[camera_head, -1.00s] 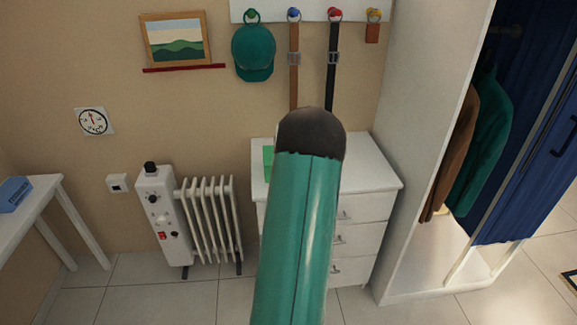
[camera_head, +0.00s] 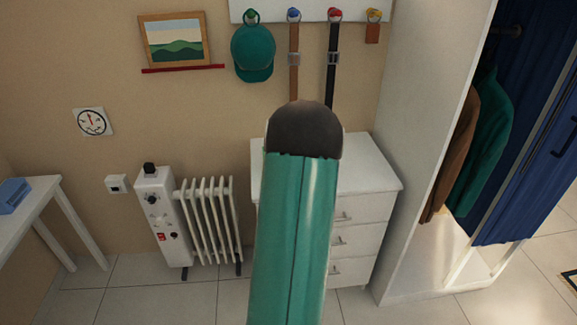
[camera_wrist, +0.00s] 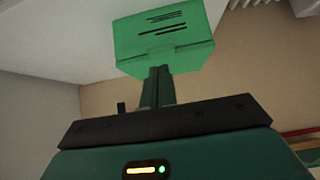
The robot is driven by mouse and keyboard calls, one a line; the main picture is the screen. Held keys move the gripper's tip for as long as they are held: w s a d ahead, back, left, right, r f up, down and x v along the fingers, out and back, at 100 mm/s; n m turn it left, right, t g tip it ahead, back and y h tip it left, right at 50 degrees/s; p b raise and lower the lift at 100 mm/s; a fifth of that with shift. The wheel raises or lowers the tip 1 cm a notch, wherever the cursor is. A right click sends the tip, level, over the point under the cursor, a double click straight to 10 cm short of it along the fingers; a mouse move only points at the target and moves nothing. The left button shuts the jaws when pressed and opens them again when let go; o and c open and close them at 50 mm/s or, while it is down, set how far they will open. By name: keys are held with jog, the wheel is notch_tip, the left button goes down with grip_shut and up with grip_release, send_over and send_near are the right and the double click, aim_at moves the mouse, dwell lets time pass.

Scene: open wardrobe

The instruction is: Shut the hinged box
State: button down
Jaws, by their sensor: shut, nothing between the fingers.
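The green hinged box (camera_wrist: 165,30) shows in the wrist view at the top, with dark lines on one face and a strip along its lower edge. I cannot tell how far its lid stands open. My gripper (camera_wrist: 158,72) is shut and empty, its fingertips overlapping the box's lower edge in the picture; I cannot tell whether they touch it. In the head view my green arm hides both the box and my gripper.
A white chest of drawers (camera_head: 368,178) stands behind my arm, with the open wardrobe (camera_head: 425,130) at its right. A white radiator (camera_head: 208,220) stands at its left. A white table (camera_head: 40,205) is at the far left. A cap (camera_head: 253,52) and belts hang above.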

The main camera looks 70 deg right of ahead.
jog(key=s+a+f, duration=0.3)
jog(key=s+a, duration=0.1)
jog(key=a, duration=0.3)
jog(key=shift+a+f, duration=0.2)
